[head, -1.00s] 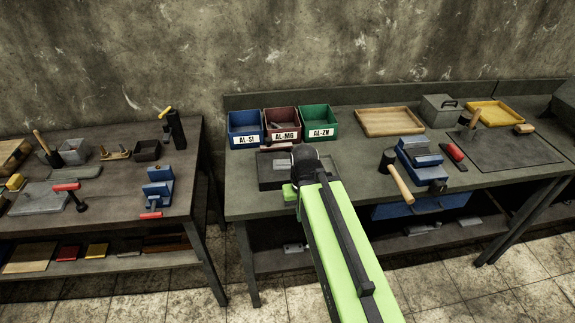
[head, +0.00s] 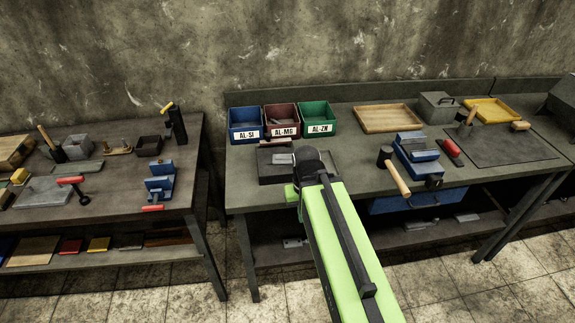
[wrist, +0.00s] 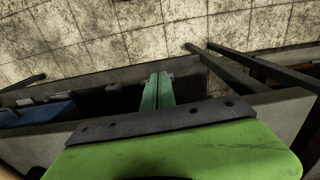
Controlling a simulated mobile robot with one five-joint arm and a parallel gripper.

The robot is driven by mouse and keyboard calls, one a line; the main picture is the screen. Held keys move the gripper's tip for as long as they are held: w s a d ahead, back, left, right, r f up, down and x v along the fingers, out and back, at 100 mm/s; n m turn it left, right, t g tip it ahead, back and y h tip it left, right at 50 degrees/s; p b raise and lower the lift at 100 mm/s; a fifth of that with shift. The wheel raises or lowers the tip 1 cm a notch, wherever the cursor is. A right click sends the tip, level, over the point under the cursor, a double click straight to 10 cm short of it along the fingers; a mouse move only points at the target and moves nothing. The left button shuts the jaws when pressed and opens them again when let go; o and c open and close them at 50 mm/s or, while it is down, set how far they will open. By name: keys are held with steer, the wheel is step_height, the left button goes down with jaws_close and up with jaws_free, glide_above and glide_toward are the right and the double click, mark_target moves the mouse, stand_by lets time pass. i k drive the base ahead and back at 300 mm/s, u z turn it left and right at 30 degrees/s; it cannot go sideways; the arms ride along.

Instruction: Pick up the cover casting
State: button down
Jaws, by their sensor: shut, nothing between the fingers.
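A small grey metal piece (head: 283,158) lies at the dark flat tray (head: 262,174) on the right bench, beside the black end of my arm. It may be the cover casting, but it is too small to tell. My gripper (wrist: 159,77) shows in the wrist view as two green fingers closed together with nothing between them. The fingers are over the bench's edge in that view, with the floor beyond. In the head view my arm's black and green end hides the fingers and part of the tray.
Bins marked AL-SI (head: 244,118), AL-MG (head: 282,115) and AL-ZN (head: 318,114) stand behind the tray. A mallet (head: 394,170) and a blue vise (head: 416,155) are to the right. A wooden tray (head: 388,119) stands farther back. A gap separates the left bench (head: 110,203).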

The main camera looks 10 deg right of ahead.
mark_target(278, 159)
steer(key=z, duration=0.2)
steer(key=k, duration=0.5)
steer(key=u, duration=3.2)
steer(key=k, duration=1.2)
steer(key=z, duration=1.35)
steer(key=i, duration=1.7)
steer(key=u, duration=0.1)
